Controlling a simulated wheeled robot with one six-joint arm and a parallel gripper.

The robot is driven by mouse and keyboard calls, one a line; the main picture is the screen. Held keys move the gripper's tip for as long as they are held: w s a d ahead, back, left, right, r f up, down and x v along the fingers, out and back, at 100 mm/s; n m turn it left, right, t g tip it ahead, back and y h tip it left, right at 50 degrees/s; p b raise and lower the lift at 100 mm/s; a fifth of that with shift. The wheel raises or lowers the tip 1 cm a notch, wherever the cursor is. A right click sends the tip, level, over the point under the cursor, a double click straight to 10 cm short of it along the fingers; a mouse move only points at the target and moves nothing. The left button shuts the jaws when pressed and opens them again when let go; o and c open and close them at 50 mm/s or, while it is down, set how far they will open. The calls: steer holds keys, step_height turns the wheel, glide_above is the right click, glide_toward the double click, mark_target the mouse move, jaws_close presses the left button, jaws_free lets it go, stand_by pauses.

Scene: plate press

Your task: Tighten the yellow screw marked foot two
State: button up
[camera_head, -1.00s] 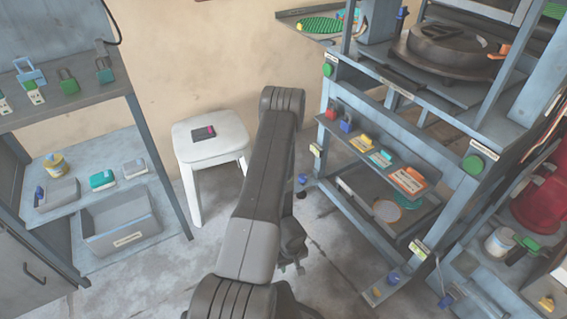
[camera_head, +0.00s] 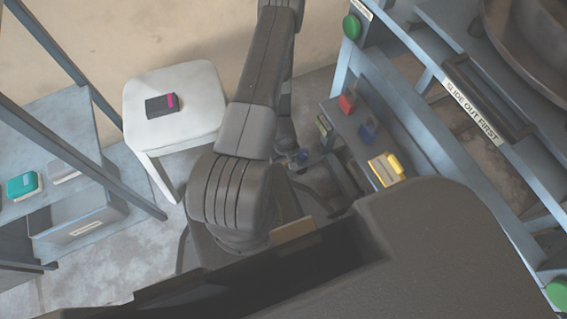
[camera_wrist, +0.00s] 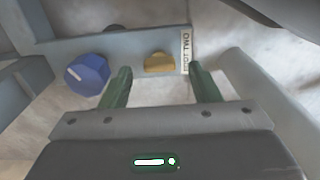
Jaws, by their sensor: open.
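The yellow screw (camera_wrist: 158,62) shows in the wrist view as a small flat-sided knob on a grey-blue frame bar (camera_wrist: 130,45). A white label reading "FOOT TWO" (camera_wrist: 186,52) is just to its right. My gripper (camera_wrist: 160,72) is open, with one green finger to the left of the screw and one to the right. The screw shows between the fingertips, apart from them in the picture; the depth gap is hard to judge. In the head view my arm and body cover much of the low area, and I cannot make out this screw there.
A blue knob (camera_wrist: 88,74) with a white mark sits on the bar left of my left finger. In the head view a white stool (camera_head: 190,105) with a dark box (camera_head: 162,105) stands left of my arm. The press frame (camera_head: 440,150) with a shelf is on the right.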

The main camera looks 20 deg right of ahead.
steer(key=shift+f, duration=1.1)
steer(key=c, duration=1)
